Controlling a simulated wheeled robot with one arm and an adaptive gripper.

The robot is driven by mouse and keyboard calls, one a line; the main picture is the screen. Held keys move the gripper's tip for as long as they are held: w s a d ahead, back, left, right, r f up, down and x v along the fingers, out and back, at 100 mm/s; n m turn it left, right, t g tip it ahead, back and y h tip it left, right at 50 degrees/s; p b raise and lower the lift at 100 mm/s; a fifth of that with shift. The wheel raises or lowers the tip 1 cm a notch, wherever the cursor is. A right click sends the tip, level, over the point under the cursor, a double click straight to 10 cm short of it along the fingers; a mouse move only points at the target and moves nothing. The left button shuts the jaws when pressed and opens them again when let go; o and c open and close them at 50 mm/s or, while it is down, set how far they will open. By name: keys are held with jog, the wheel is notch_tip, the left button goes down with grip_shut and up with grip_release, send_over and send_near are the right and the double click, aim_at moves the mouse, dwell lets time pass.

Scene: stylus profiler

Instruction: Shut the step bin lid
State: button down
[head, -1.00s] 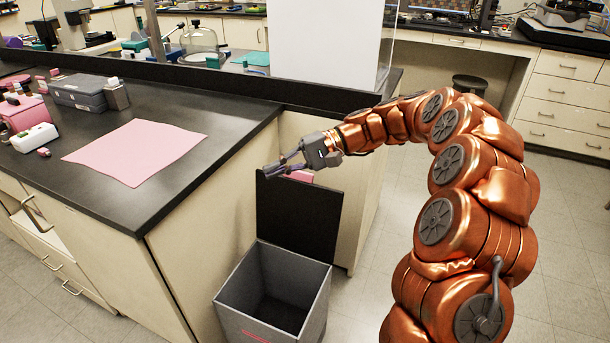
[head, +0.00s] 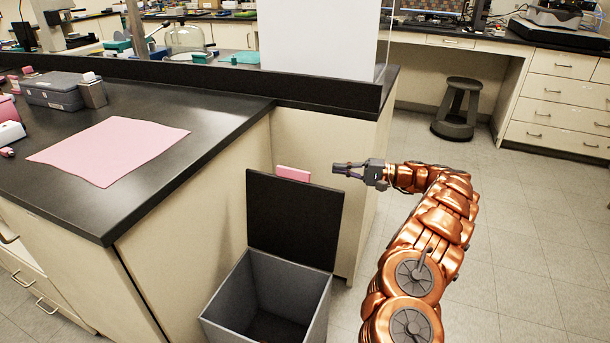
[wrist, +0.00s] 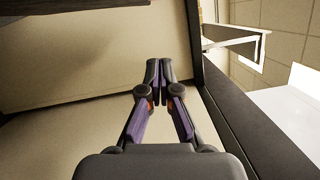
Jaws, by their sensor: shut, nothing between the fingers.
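The step bin (head: 268,300) is a grey square box on the floor beside the bench end. Its black lid (head: 294,220) stands upright at the back of the bin, open, with the dark inside of the bin showing. A pink piece (head: 293,174) shows at the lid's top edge. My gripper (head: 336,168) is shut and empty, pointing left, just right of and slightly above the lid's upper right corner, apart from it in the picture. In the wrist view the closed fingers (wrist: 160,68) point at a beige panel, and the lid cannot be made out for sure.
The black-topped bench (head: 190,150) with a pink sheet (head: 108,150) stands left of the bin. A raised black ledge (head: 330,95) runs behind. A dark stool (head: 459,108) stands farther back. Floor at the right is free.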

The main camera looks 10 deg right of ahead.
aim_at(302, 171)
jog(key=shift+w+a+r, duration=0.1)
jog(key=shift+a+r, duration=0.05)
jog(key=shift+a, duration=1.75)
jog(key=shift+w+a+r, duration=0.1)
jog(key=shift+a+r, duration=0.05)
jog(key=shift+a, duration=1.8)
jog(key=shift+w+a+r, duration=0.1)
jog(key=shift+a+r, duration=0.05)
jog(key=shift+a, duration=1.75)
jog(key=shift+s, duration=0.15)
